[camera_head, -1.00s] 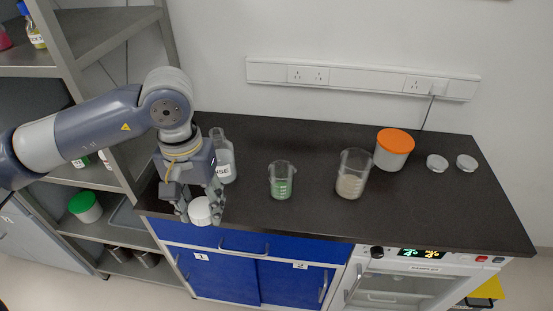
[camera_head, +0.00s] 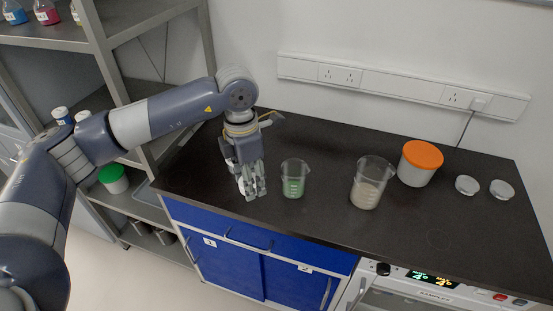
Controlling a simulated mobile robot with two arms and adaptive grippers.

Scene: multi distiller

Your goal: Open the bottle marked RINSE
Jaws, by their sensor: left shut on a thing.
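The bottle marked RINSE cannot be made out now; my left arm and gripper cover the place where it stood at the back left of the black bench. My left gripper (camera_head: 252,190) points down over the left part of the bench, left of the green beaker. It is shut on a white cap (camera_head: 240,184), of which only a small part shows beside the fingers. Whether the cap touches the bench or the bottle I cannot tell. My right gripper is not in view.
A beaker with green contents (camera_head: 293,181) stands close right of the gripper. Further right are a beaker with pale contents (camera_head: 367,190), an orange-lidded tub (camera_head: 419,166) and two white lids (camera_head: 467,185) (camera_head: 502,190). The front middle of the bench (camera_head: 310,225) is clear. Metal shelves (camera_head: 103,60) stand left.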

